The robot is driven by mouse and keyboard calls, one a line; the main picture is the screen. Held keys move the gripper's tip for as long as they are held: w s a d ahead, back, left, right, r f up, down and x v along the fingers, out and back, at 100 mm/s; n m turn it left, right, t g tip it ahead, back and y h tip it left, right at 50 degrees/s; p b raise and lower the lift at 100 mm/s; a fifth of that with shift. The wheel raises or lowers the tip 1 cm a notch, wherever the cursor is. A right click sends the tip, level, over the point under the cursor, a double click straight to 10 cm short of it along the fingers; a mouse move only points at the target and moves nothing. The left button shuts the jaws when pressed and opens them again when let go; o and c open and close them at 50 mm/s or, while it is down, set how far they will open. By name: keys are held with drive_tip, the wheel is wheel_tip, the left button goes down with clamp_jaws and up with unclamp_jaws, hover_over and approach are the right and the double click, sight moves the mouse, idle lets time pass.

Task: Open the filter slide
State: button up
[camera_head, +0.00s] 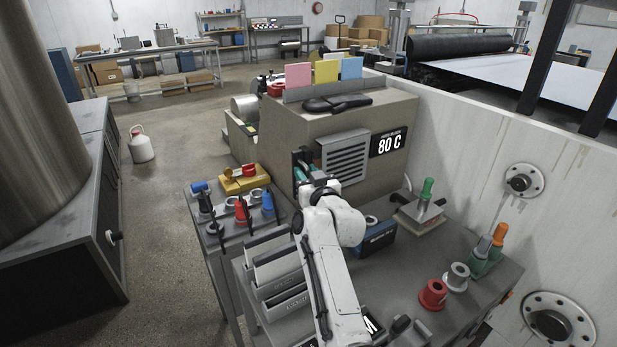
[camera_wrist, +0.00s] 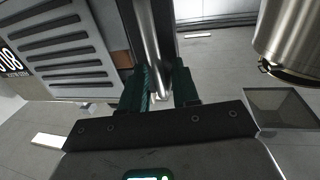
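A grey louvred panel (camera_head: 345,157), which looks like the filter slide, sits on the front of the beige machine (camera_head: 392,112) marked 80 C. It also shows at the left of the wrist view (camera_wrist: 60,52). My gripper (camera_head: 302,165) is at the panel's left side in the head view, partly hidden by my arm. In the wrist view, the dark green fingers of my gripper (camera_wrist: 164,82) stand apart with a narrow gap. A shiny metal bar (camera_wrist: 148,35) runs down into that gap, close to the left finger. I cannot tell whether the fingers clamp it.
A bench (camera_head: 450,258) below carries a green-handled tool (camera_head: 427,190), a blue box (camera_head: 375,240) and red and grey spools (camera_head: 433,294). Upright grey plates (camera_head: 275,262) stand in front of the machine. A side stand (camera_head: 213,237) holds small tools. Open floor lies to the left.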

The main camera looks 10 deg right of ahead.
drive_tip(key=s+d+b, duration=0.1)
drive_tip(key=s, duration=0.9)
drive_tip(key=shift+s, duration=0.35)
drive_tip(key=shift+d, duration=0.2)
